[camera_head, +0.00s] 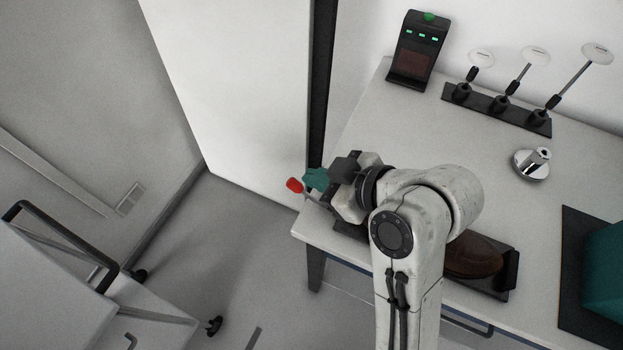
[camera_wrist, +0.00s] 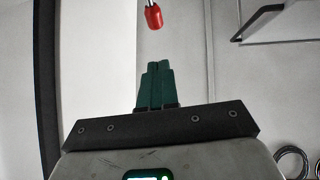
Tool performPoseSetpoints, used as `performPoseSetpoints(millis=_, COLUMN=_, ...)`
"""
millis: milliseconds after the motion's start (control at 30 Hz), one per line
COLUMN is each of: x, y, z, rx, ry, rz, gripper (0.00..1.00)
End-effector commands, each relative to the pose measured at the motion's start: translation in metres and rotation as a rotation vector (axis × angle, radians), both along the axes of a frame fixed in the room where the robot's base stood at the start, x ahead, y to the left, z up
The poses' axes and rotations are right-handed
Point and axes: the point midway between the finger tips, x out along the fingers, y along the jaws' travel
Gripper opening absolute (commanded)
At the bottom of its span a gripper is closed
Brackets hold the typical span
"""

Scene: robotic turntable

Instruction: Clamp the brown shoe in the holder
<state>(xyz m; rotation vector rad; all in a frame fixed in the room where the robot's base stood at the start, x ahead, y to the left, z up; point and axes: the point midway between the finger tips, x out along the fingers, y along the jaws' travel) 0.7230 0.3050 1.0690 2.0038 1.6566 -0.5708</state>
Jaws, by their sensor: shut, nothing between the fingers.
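The brown shoe (camera_head: 474,258) sits on the black holder (camera_head: 511,275) near the table's front edge. My arm hides much of the shoe and the holder's middle. A red-tipped lever (camera_head: 294,185) sticks out at the holder's left side, past the table edge; its link to the holder is hidden. My gripper (camera_head: 314,179), with teal fingers, is just right of the red tip in the head view. In the wrist view the fingers (camera_wrist: 157,70) are together and empty, and the red tip (camera_wrist: 153,18) shows beyond them with a gap between.
The pale table (camera_head: 450,150) has bare room behind my arm. A dark device with green lights (camera_head: 417,50), a black rack of upright rods (camera_head: 497,108) and a chrome piece (camera_head: 532,164) stand on it. A teal block (camera_head: 606,270) is at right. A white panel (camera_head: 240,80) borders the left.

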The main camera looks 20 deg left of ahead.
Motion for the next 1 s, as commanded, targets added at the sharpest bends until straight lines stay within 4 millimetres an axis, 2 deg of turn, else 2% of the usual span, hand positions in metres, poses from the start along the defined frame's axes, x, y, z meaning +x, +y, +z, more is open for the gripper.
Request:
performPoseSetpoints(millis=200, x=-0.005, y=-0.023, z=0.031, rx=0.002, ry=-0.005, rz=-0.006, gripper=0.00)
performPoseSetpoints(millis=400, x=-0.009, y=-0.035, z=0.050, rx=0.000, ry=-0.003, rz=-0.005, gripper=0.00)
performPoseSetpoints(millis=1000, x=-0.010, y=-0.038, z=0.054, rx=-0.001, ry=-0.001, rz=-0.005, gripper=0.00)
